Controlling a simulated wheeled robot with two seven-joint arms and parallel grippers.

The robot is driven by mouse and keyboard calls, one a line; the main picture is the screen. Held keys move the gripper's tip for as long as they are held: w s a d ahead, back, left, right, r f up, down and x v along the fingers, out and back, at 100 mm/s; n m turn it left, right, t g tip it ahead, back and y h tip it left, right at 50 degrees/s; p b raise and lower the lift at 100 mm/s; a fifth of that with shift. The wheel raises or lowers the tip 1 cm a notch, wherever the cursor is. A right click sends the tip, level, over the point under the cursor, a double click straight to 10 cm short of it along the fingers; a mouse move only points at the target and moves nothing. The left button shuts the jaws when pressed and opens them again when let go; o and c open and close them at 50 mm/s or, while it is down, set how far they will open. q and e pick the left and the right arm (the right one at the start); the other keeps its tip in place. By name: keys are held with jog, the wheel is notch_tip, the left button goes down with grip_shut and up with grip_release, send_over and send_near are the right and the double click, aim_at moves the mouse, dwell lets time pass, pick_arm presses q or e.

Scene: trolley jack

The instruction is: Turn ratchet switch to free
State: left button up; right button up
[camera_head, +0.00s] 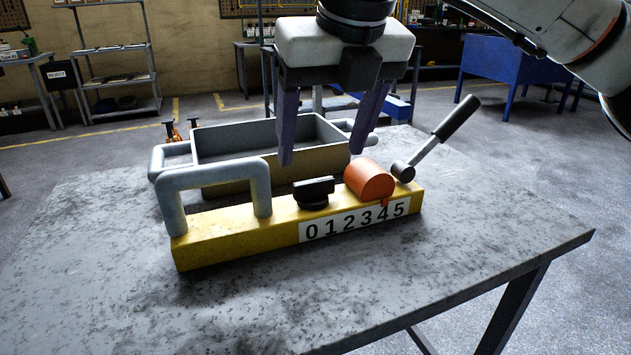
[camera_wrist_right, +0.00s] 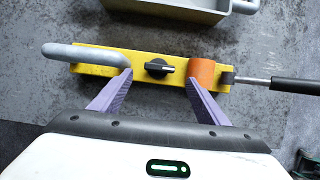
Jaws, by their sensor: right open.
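A yellow trolley jack bar (camera_head: 235,236) lies on the grey table, with a number strip reading 0 to 5 (camera_head: 352,222) on its front. A black switch knob (camera_head: 313,192) stands on top near its middle, and it also shows in the right wrist view (camera_wrist_right: 158,68). An orange drum (camera_head: 370,180) is just right of the knob. A lever with a black grip (camera_head: 456,119) tilts up at the bar's right end. My right gripper (camera_head: 322,160) is open and empty above the bar, its purple fingers to either side of the knob in the wrist view. My left gripper is not seen.
A grey U-shaped handle (camera_head: 214,170) rises from the bar's left end. An open yellow and grey tray (camera_head: 225,189) with side handles sits right behind the bar. The table's front (camera_head: 330,290) is clear. Shelves (camera_head: 112,60) and a blue bench (camera_head: 515,62) stand beyond.

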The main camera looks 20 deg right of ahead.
aim_at(315, 181)
jog(key=b+x, duration=0.1)
jog(key=x, duration=0.6)
jog(key=shift+f, duration=0.1)
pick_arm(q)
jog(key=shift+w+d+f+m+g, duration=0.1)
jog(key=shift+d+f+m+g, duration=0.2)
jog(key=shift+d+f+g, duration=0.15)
pick_arm(e)
jog(key=c, duration=1)
jog(key=shift+c, duration=0.2)
